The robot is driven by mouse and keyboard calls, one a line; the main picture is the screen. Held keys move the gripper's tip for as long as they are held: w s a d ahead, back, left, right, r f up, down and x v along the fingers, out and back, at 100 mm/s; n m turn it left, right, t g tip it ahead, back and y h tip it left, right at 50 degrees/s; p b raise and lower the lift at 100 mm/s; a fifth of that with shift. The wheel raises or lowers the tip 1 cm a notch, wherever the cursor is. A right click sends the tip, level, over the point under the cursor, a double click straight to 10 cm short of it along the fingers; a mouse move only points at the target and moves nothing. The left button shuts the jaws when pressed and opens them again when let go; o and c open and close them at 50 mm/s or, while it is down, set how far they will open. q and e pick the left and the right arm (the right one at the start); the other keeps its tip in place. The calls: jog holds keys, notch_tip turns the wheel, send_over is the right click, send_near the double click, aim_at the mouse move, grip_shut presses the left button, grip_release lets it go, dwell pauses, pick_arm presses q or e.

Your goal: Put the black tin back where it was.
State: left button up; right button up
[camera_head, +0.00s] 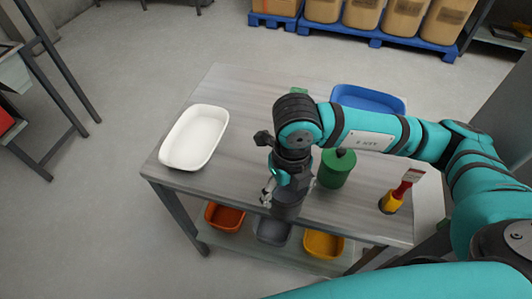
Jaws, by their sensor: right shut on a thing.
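My right gripper (270,192) reaches down over the front middle of the table and is shut on a dark, round thing, which looks like the black tin (287,208). The tin is at the table's front edge in the picture, partly covered by the gripper. I cannot tell whether it touches the tabletop. My left gripper is not in view.
On the table (240,120) are a white tray (195,137), a blue tray (368,99), a green lidded tin (336,170) close right of the gripper, and a brush (400,191). Orange (224,217), grey (272,232) and yellow (323,244) bins sit below.

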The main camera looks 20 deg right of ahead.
jog(key=w+f+p, duration=0.1)
jog(key=w+p, duration=0.1)
jog(key=w, duration=0.3)
jog(key=w+f+p, duration=0.1)
jog(key=w+p, duration=0.1)
jog(key=w, duration=0.3)
jog(key=w+f+p, duration=0.1)
jog(key=w+p, duration=0.1)
jog(key=w, duration=0.3)
jog(key=shift+w+d+f, duration=0.1)
jog(key=shift+f, duration=0.95)
jog(key=o, duration=1.7)
jog(key=shift+r, duration=0.1)
